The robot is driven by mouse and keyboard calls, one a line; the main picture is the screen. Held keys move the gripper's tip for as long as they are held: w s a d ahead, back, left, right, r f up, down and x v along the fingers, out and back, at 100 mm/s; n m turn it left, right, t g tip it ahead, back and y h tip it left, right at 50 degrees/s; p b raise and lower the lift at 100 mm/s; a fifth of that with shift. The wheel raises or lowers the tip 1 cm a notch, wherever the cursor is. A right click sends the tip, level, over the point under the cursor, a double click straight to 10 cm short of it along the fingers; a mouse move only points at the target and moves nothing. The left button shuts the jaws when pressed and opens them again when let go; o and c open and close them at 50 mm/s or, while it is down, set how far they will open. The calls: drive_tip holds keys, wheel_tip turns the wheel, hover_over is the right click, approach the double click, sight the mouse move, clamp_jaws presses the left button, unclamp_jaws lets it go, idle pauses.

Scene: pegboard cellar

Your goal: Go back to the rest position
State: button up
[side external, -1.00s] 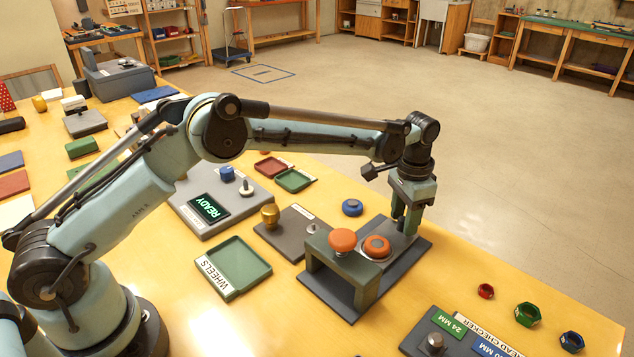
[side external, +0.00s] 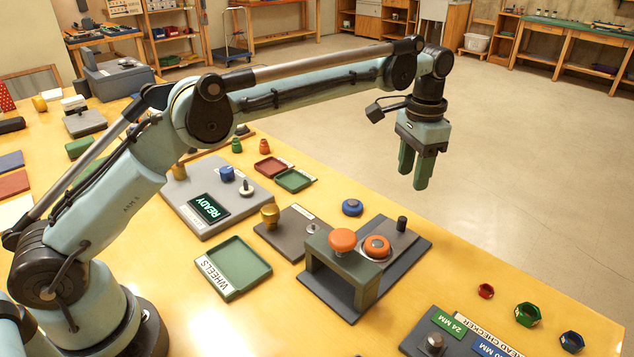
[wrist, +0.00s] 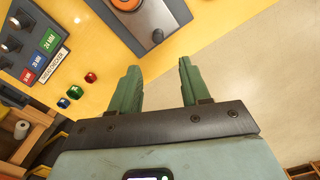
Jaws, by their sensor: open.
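My gripper (side external: 415,168) is open and empty, raised in the air above and behind the dark press fixture near the table's far edge. Its two green fingers point down and touch nothing. In the wrist view my gripper (wrist: 160,88) shows its fingers apart with bare floor and table edge beyond. The press fixture (side external: 345,272) has an orange knob (side external: 342,239) on its bridge and an orange wheel (side external: 376,247) beside it. A short black peg (side external: 402,223) stands upright on its base plate.
The green wheels tray (side external: 233,268) is empty. A grey READY console (side external: 212,208), a blue wheel (side external: 352,207) and red (side external: 270,168) and green (side external: 294,180) trays lie nearby. Red, green and blue nuts (side external: 527,314) sit at the front right near a checker board. Air around the gripper is clear.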

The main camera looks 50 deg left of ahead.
drive_tip(key=shift+r, duration=0.35)
drive_tip(key=s+a+r+n+t, duration=0.3)
drive_tip(key=s+a+r, duration=0.5)
drive_tip(key=s+a, duration=0.15)
drive_tip(key=s+a+f+n+t, duration=0.1)
drive_tip(key=s+a+f+t, duration=0.1)
drive_tip(key=s+f, duration=0.2)
drive_tip(key=s+a+f+n+t, duration=0.1)
drive_tip(key=s+a+f+t, duration=0.1)
drive_tip(key=s, duration=0.9)
wheel_tip(320, 180, down, 2)
drive_tip(key=shift+s+a+f, duration=0.1)
drive_tip(key=shift+s+a, duration=0.2)
drive_tip(key=shift+a, duration=0.2)
